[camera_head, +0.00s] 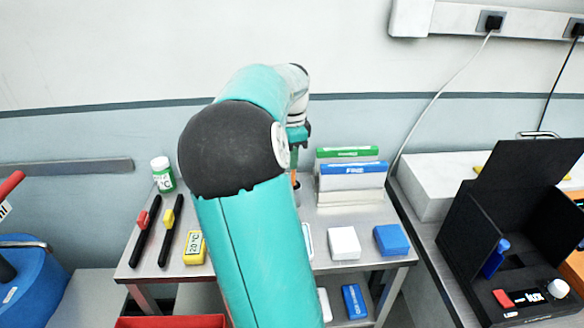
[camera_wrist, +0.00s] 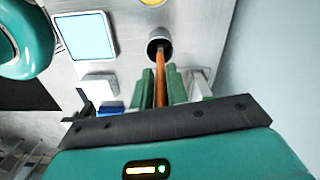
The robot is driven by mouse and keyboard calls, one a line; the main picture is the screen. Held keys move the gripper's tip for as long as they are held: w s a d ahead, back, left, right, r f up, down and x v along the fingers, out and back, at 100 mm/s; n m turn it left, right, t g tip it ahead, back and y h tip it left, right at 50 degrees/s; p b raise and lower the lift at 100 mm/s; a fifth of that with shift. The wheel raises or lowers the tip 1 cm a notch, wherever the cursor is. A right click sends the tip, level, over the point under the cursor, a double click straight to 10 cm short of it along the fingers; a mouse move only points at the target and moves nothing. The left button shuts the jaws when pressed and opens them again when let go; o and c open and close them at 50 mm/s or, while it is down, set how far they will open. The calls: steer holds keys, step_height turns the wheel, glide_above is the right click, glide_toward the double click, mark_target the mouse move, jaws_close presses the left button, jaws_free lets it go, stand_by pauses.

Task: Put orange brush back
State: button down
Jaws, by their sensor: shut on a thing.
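The orange brush (camera_wrist: 161,72) is held between the green fingers of my gripper (camera_wrist: 160,84) in the wrist view. Its far end reaches into the mouth of a small dark round cup (camera_wrist: 154,37) on the metal table. How deep it sits in the cup cannot be told. In the head view a little of the orange brush (camera_head: 294,180) shows below my gripper (camera_head: 298,134), beside my arm. The cup (camera_head: 297,193) shows only in part there, with my arm in front of it.
Boxes with green (camera_head: 347,153) and blue (camera_head: 352,168) tops stand just right of the cup. A white block (camera_head: 344,243) and a blue block (camera_head: 391,239) lie in front. Two dark pens, a white bottle (camera_head: 162,174) and a yellow timer (camera_head: 194,248) are on the left.

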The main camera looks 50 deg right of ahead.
step_height(320, 180, down, 3)
steer(key=shift+r, duration=0.1)
steer(key=c, duration=1.4)
jaws_free()
step_height(320, 180, up, 13)
steer(key=shift+r, duration=0.2)
steer(key=a+f+n+t+y, duration=0.1)
steer(key=a+f+n+t, duration=0.15)
steer(key=a+n, duration=1.7)
steer(key=s+a+f+n+t, duration=0.1)
steer(key=s+a+f+n, duration=0.1)
steer(key=a, duration=0.5)
steer(key=s+a+f+n+t, duration=0.1)
steer(key=s+a+f+n, duration=0.1)
steer(key=a, duration=0.5)
steer(key=s+a+f+n+t+h, duration=0.1)
steer(key=s+a+f+n, duration=0.1)
steer(key=a, duration=0.5)
steer(key=shift+s+a, duration=0.4)
steer(key=shift+s, duration=0.4)
